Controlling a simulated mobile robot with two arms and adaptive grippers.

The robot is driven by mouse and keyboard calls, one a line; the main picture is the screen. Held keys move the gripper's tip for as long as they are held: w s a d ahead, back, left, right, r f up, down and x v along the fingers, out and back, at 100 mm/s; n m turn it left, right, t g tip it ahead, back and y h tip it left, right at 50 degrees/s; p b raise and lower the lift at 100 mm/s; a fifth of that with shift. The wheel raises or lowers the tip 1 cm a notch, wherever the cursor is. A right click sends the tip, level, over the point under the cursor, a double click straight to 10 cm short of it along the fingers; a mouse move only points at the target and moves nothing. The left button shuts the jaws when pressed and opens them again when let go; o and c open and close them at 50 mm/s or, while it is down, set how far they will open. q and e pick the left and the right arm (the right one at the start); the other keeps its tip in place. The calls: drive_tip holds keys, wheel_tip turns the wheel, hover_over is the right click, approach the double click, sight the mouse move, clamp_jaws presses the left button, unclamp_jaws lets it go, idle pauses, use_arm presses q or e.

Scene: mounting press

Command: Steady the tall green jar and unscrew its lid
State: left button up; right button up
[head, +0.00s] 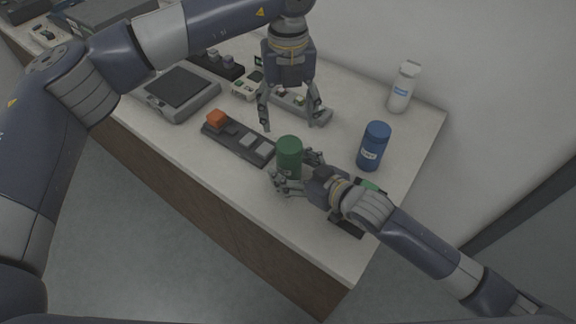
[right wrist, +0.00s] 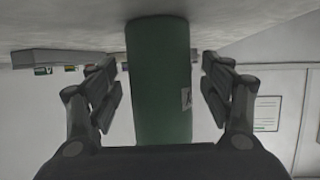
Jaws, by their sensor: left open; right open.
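The tall green jar (head: 289,158) stands upright on the table, with its green lid (head: 289,142) on top. It also shows in the right wrist view (right wrist: 160,80), between the two fingers, with a gap on both sides. My right gripper (head: 292,173) is open around the jar's lower part and comes in from the right. Its open fingers show in the right wrist view (right wrist: 160,85). My left gripper (head: 290,122) is open, points down and is empty. It is above and behind the jar, apart from the lid.
A blue jar (head: 373,147) and a white bottle (head: 402,88) stand to the right on the table. A grey scale-like device (head: 177,92) is farther left. The table's front edge is close.

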use_arm(q)
drive_tip(key=shift+s+d+r, duration=0.1)
drive_tip(key=shift+s+d, duration=0.1)
use_arm(e)
drive_tip(key=shift+w+a+f, duration=0.15)
drive_tip(key=shift+w+a, duration=0.15)
